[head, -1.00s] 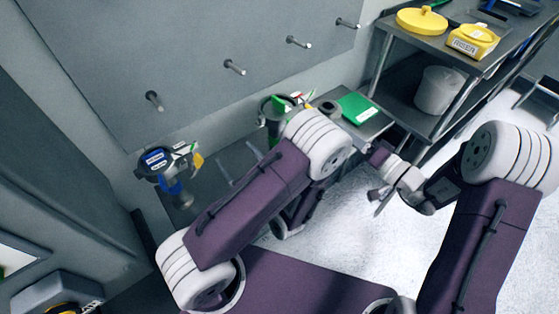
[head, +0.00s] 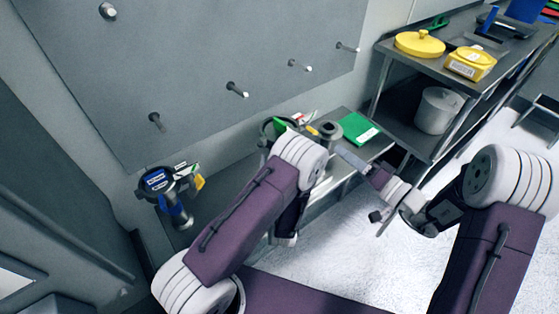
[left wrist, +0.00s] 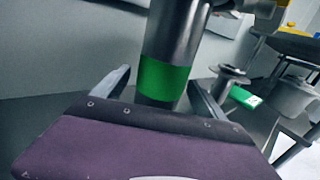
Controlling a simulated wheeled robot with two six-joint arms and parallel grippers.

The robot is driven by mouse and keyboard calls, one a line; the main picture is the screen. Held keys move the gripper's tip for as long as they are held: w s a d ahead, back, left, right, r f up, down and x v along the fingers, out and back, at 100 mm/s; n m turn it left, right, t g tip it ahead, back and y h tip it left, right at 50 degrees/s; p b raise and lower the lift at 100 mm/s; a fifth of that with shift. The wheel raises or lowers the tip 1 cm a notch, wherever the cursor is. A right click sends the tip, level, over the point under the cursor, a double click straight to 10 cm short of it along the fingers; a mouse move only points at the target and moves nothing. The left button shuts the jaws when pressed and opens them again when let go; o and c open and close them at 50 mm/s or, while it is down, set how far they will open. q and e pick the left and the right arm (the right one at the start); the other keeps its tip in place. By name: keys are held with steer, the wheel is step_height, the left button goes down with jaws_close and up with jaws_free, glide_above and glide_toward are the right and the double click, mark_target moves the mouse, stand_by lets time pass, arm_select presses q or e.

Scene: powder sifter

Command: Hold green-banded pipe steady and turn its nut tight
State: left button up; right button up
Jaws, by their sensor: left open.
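The pipe with the green band (left wrist: 166,78) stands upright in the left wrist view, between the two fingers of my left gripper (left wrist: 160,84). The fingers are open, one on each side of the band, with a gap visible on the left. In the head view my left arm hides most of this pipe; a bit of its green (head: 281,127) and a dark ring show above the arm. I cannot make out its nut clearly. My right gripper (head: 358,186) looks open and empty, to the right of the pipe and apart from it.
A blue-banded pipe (head: 174,207) stands at the left. A grey flanged piece (head: 330,131) and a green box (head: 361,128) sit on the low table. A shelf (head: 391,74) with yellow items is at the right. Wall pegs (head: 237,90) stick out behind.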

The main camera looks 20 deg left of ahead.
mark_target(318, 134)
arm_select(q)
steer(key=shift+w+a, duration=0.1)
steer(key=shift+w, duration=0.35)
jaws_close()
arm_select(e)
steer(key=shift+c, duration=0.7)
steer(key=w+a+m, duration=0.2)
steer(key=a+m, duration=0.1)
steer(key=m, duration=0.2)
steer(key=w+a+m, duration=0.2)
steer(key=a+m, duration=0.1)
steer(key=m, duration=0.3)
steer(key=w+a+m, duration=0.2)
steer(key=a+m, duration=0.2)
steer(key=m, duration=0.1)
steer(key=shift+r+m, duration=0.15)
steer(key=shift+m, duration=0.15)
